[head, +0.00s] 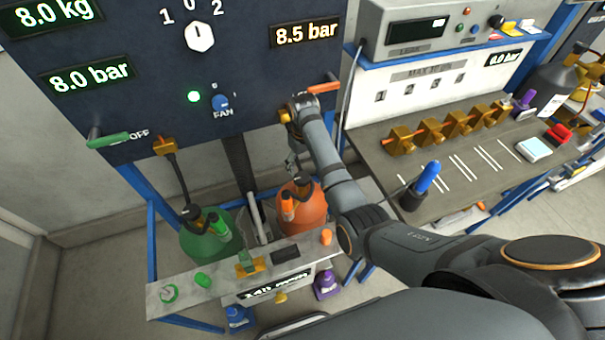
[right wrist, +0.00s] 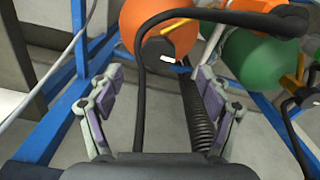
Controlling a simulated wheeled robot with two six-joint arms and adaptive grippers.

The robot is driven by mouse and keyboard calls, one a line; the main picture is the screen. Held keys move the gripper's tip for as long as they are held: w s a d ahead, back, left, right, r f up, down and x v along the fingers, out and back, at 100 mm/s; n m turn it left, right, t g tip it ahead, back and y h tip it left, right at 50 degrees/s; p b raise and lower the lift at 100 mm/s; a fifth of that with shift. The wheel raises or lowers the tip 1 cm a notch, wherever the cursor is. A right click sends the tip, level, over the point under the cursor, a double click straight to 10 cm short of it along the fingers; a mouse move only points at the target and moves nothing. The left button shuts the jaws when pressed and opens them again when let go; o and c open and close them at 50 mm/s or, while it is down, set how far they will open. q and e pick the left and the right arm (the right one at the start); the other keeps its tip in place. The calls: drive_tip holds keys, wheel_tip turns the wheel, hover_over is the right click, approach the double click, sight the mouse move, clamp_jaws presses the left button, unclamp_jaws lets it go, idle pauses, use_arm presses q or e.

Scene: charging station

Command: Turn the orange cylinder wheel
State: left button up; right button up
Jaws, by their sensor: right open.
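The orange cylinder (head: 312,212) stands under the dark panel, behind the narrow front shelf. Its orange wheel (head: 288,207) sits by the black valve at its top. In the right wrist view, the orange cylinder (right wrist: 138,22) is at the top, beyond the fingertips, with an orange wheel (right wrist: 182,36) beside its valve. My right gripper (head: 293,162) points down just above the cylinder's top. In the right wrist view, my right gripper (right wrist: 160,90) is open, with its fingers apart and clear of the wheel. A black hose crosses between them in the picture. My left gripper is not in view.
A green cylinder (head: 205,238) stands left of the orange one. The front shelf (head: 170,295) holds small coloured parts. A ribbed dark hose (right wrist: 197,125) hangs close to the fingers. A workbench (head: 450,200) with brass blocks is at right.

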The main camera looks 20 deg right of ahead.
sight(302, 178)
wheel_tip(302, 178, down, 2)
drive_tip(key=shift+w+a+f, duration=0.1)
drive_tip(key=shift+f, duration=0.1)
drive_tip(key=shift+w+f, duration=0.2)
drive_tip(key=shift+f, duration=0.35)
drive_tip(key=shift+w+f, duration=0.15)
drive_tip(key=shift+f, duration=0.4)
drive_tip(key=f, duration=0.3)
drive_tip(key=shift+w+f, duration=0.2)
drive_tip(key=shift+f, duration=0.1)
drive_tip(key=shift+c, duration=1.6)
drive_tip(key=c, duration=0.8)
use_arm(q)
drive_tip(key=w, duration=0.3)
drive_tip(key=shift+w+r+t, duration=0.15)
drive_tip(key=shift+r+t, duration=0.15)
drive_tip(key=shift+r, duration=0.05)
use_arm(e)
drive_tip(key=shift+c, duration=0.2)
